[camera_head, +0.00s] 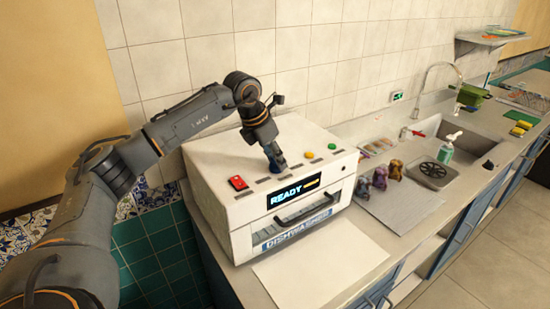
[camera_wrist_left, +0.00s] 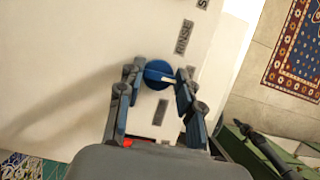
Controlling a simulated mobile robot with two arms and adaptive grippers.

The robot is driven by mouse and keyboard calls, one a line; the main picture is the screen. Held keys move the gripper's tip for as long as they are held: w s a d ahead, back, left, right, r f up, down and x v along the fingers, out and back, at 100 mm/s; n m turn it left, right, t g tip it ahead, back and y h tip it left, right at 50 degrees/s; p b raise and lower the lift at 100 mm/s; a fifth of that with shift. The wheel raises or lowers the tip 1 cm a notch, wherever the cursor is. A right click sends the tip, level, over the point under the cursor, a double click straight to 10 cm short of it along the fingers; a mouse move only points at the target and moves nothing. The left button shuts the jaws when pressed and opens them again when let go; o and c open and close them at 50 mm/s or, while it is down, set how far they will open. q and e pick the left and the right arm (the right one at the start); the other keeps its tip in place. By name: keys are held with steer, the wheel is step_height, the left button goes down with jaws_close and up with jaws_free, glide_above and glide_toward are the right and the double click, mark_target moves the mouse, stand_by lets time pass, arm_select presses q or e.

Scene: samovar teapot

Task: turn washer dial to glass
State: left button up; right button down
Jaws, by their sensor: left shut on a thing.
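The white dishwasher (camera_head: 225,212) stands on the counter against the tiled wall, its display reading READY. My left gripper (camera_head: 275,160) points down onto its top panel, hiding most of the dial in the head view. In the left wrist view, the round blue dial (camera_wrist_left: 158,70) with a pale pointer line sits between the two fingers of my left gripper (camera_wrist_left: 157,80), which is shut on it. The line lies roughly across the picture. A label reading RINSE (camera_wrist_left: 184,37) is above right of the dial; other labels are too small or cut off to read. My right gripper is out of view.
A red switch (camera_head: 237,183), a yellow button (camera_head: 309,155) and a green button (camera_head: 332,146) sit on the same panel. Right of the machine are small figurines (camera_head: 380,177) on a mat, then a sink (camera_head: 470,143) with a tap.

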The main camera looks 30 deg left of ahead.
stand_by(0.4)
arm_select(q)
steer(key=o, duration=1.2)
steer(key=v, duration=1.2)
steer(key=shift+a, duration=0.1)
